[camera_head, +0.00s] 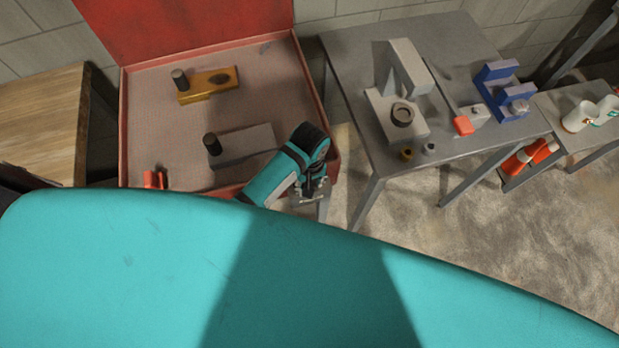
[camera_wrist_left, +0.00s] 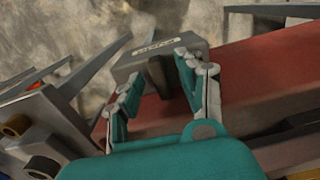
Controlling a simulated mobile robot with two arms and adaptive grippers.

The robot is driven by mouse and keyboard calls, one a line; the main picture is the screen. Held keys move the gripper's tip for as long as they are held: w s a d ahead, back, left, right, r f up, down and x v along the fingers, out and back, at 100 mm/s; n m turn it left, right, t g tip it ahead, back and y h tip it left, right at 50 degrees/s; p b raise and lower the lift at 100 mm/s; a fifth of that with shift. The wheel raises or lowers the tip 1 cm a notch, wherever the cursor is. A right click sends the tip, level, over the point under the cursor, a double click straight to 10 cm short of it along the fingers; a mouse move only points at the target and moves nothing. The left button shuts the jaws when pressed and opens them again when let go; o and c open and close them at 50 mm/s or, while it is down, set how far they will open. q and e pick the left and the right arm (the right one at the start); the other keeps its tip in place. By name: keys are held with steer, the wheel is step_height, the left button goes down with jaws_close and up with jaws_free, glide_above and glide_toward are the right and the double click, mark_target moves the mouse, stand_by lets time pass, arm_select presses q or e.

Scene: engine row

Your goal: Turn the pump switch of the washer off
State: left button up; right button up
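The washer is a red open-topped basin (camera_head: 123,125) with its red lid (camera_head: 190,30) raised. In the left wrist view, a grey box (camera_wrist_left: 190,49) with a pale label sits on the washer's red wall (camera_wrist_left: 265,65), and a dark switch lever (camera_wrist_left: 160,76) stands out from it. My left gripper (camera_wrist_left: 158,70) is open, with one finger on each side of the lever; I cannot tell whether they touch it. In the head view, my left gripper (camera_head: 313,186) is at the washer's front right corner and hides most of the switch box. My right gripper is not in view.
Inside the washer lie a brass part (camera_head: 212,83) and a grey part (camera_head: 245,146), each with a black knob. A grey metal table (camera_head: 460,65) with engine parts stands to the right. A wooden table (camera_head: 40,120) stands at the left.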

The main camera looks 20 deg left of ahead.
arm_select(q)
step_height(320, 180, up, 12)
stand_by(0.4)
stand_by(0.4)
steer(key=s+a+r+m+t, duration=0.25)
steer(key=s+a+m, duration=0.6)
steer(key=s, duration=0.45)
step_height(320, 180, down, 34)
steer(key=s+b, duration=0.2)
steer(key=b, duration=0.6)
steer(key=s+a+f+b, duration=0.1)
steer(key=s+f+b, duration=0.2)
steer(key=s+f, duration=0.5)
steer(key=s+a+f+g+b, duration=0.1)
steer(key=s+a+f+b, duration=0.1)
steer(key=s+f, duration=0.6)
step_height(320, 180, down, 7)
steer(key=shift+s+a+f+b, duration=0.1)
steer(key=shift+s+a+b, duration=0.1)
steer(key=shift+b, duration=0.6)
steer(key=shift+d+m+g, duration=0.1)
steer(key=shift+m+g, duration=0.15)
